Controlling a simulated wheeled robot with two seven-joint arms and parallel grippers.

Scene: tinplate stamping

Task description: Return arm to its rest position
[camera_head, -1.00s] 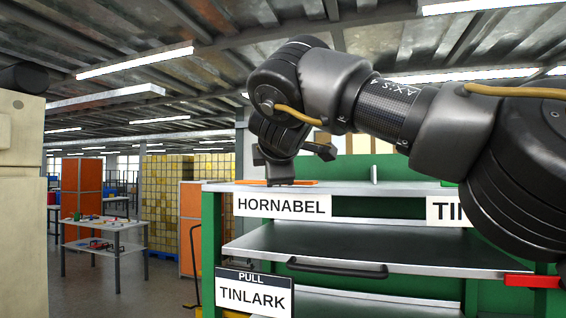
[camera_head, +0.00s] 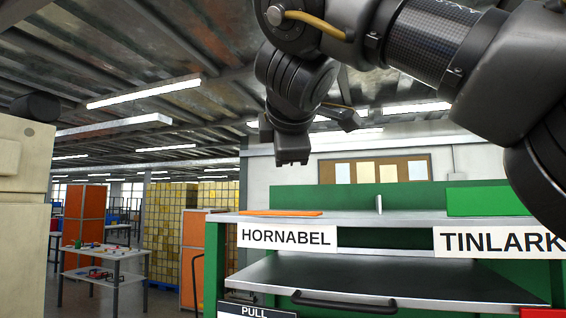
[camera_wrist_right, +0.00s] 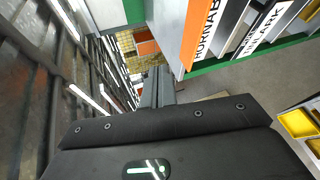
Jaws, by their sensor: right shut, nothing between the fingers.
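My right arm comes in from the right in the head view, dark grey and raised high. Its gripper (camera_head: 292,160) points down above the shelf unit's top, clear of it, with nothing hanging from it. In the right wrist view the two grey fingers (camera_wrist_right: 157,87) are together and hold nothing. The green shelf unit with HORNABEL (camera_head: 287,236) and TINLARK (camera_head: 497,241) labels stands below the arm. My left gripper is out of view.
An orange sheet (camera_head: 280,213) lies on the unit's top left, and a green block (camera_head: 485,201) sits at its right. A dark drawer (camera_head: 390,277) with a handle is below. A table with small parts (camera_head: 105,254) stands far left. Open air surrounds the gripper.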

